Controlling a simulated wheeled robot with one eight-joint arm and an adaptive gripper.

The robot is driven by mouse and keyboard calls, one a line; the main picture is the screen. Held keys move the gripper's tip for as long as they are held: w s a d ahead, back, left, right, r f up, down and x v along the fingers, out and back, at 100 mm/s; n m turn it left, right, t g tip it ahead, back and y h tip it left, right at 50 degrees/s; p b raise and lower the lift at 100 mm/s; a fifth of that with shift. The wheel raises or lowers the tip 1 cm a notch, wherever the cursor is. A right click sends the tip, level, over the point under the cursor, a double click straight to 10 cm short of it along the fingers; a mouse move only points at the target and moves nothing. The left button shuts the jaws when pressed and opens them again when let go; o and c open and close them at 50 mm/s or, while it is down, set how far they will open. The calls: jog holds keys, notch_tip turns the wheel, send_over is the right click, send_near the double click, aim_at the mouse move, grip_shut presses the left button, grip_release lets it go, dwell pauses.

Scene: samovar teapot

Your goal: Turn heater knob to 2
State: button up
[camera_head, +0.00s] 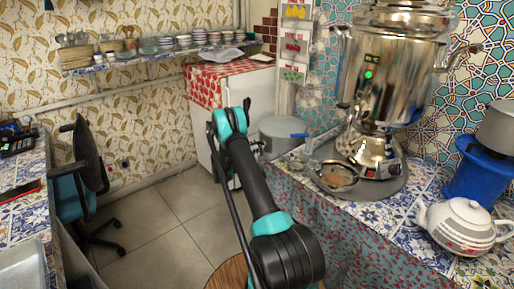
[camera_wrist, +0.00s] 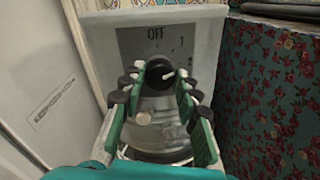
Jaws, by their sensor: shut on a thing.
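The heater knob (camera_wrist: 157,73) is black and round with a white pointer mark. It sits low on the light grey heater panel (camera_wrist: 205,50) in the wrist view. The panel shows "OFF" above the knob and "1" to its upper right. The white mark points to the right, below the "1"; I cannot read a number beside it. My gripper (camera_wrist: 160,79) is shut on the knob, with a teal and black finger at its left and right sides. In the head view my arm hides the gripper, and the knob does not show.
In the wrist view a white panel (camera_wrist: 35,80) stands left and floral cloth (camera_wrist: 268,95) hangs close on the right. A shiny metal object (camera_wrist: 160,128) shows between my fingers. In the head view a grey pot (camera_head: 283,136) stands between the white fridge (camera_head: 240,92) and the samovar (camera_head: 390,75).

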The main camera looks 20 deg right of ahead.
jog(key=m, duration=0.5)
jog(key=shift+y, duration=0.3)
jog(key=shift+m, duration=0.3)
jog(key=o, duration=1.1)
jog(key=shift+o, duration=0.2)
jog(key=v, duration=1.2)
jog(key=shift+s, duration=0.15)
